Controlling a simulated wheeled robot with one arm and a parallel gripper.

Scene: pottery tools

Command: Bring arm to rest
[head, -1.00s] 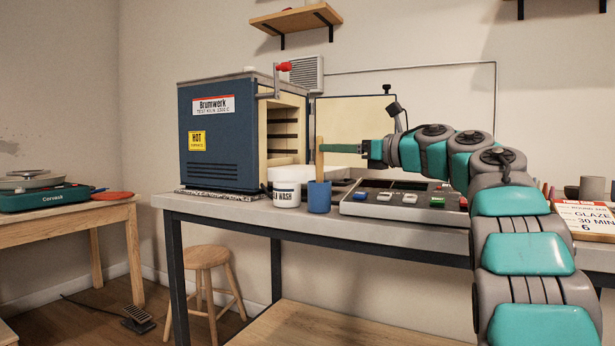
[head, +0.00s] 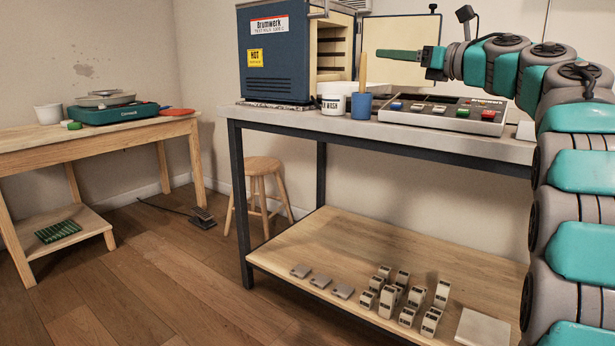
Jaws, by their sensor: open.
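My arm (head: 573,155) rises along the right side of the head view and bends left over the workbench. My gripper (head: 400,54) points left, above the tray of coloured tiles and to the right of a blue cup. It is open, and nothing shows held in it. The blue cup (head: 361,107) stands on the bench with a wooden stick (head: 363,74) upright in it. The gripper's tip is apart from the stick, to its right in the picture.
A blue kiln (head: 278,90) and a white jar (head: 333,104) stand left of the cup. The grey tile tray (head: 432,119) lies below the gripper. A stool (head: 262,168) stands behind the bench (head: 232,112). A wooden table (head: 30,142) is at left.

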